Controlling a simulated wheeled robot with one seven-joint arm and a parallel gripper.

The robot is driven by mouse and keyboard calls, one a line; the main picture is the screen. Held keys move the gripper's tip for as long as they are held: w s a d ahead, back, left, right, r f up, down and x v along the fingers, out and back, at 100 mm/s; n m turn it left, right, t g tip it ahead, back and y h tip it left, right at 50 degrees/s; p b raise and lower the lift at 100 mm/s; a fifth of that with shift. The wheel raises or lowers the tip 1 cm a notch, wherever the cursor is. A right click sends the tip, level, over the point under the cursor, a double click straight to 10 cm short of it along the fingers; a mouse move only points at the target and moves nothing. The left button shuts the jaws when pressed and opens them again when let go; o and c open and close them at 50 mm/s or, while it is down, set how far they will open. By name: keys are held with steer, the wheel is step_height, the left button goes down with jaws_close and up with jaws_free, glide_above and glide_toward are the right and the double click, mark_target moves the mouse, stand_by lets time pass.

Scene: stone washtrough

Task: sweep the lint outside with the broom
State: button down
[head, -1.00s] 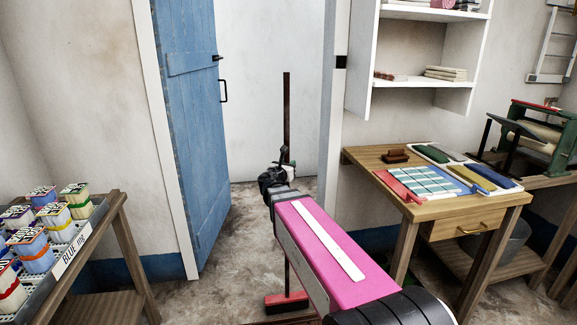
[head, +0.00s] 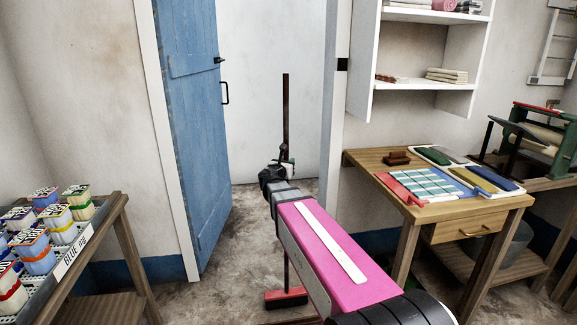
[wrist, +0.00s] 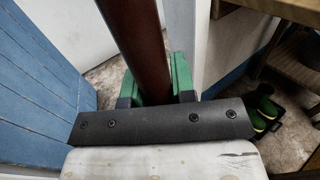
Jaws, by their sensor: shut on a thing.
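The broom (head: 286,115) stands upright in front of the open doorway, with a dark brown handle and a red head (head: 286,298) low at the floor. My gripper (head: 284,168) is shut on the handle, at mid-height. In the wrist view the handle (wrist: 142,45) runs between the green fingers of my gripper (wrist: 152,88). My pink arm hides part of the lower handle. I cannot make out any lint on the floor in these views.
The blue door (head: 197,120) stands open on the left of the doorway. A wooden table (head: 440,205) with folded cloths is at right. A bench (head: 110,225) with several labelled packets is at left. Floor beyond the doorway (head: 245,215) looks clear.

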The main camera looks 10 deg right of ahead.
steer(key=w, duration=0.9)
steer(key=shift+w, duration=0.2)
stand_by(1.1)
steer(key=shift+w, duration=4.55)
steer(key=w, duration=0.9)
steer(key=shift+r, duration=0.15)
